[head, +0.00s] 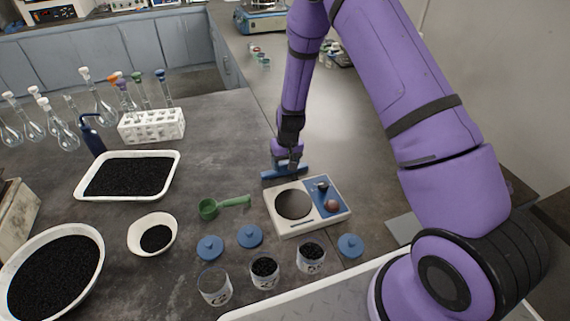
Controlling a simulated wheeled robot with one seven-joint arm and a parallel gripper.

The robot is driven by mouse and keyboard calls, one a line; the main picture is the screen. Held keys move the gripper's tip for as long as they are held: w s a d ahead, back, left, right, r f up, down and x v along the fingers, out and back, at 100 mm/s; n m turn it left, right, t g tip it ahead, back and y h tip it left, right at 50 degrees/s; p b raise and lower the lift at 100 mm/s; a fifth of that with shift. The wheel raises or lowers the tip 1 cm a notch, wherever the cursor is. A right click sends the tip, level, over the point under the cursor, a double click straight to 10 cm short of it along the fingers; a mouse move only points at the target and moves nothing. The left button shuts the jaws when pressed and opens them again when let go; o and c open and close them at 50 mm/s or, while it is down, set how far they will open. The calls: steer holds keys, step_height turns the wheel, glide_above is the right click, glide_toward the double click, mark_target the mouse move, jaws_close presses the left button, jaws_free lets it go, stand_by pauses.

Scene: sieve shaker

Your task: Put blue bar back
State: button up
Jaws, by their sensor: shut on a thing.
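The blue bar (270,175) lies crosswise in my gripper (290,170), which points down and is shut on it. The bar is at the back left edge of a white tray-like unit (284,229). I cannot tell whether it touches the unit or hangs just above it. The unit has a round dark opening (293,204) on its left and a blue panel (325,187) on its right, with a small dark part and a reddish-brown round piece on it. My gripper hides the middle of the bar.
A green scoop (224,206) lies left of the unit. Blue lids (250,236) and glass jars (311,258) stand in front. Trays and bowls of black grains (128,176) fill the left. A white rack (151,126) and flasks stand behind. Bench behind the unit is clear.

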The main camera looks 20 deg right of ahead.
steer(key=shift+f, duration=0.25)
steer(key=o, duration=1.4)
steer(key=shift+o, duration=0.2)
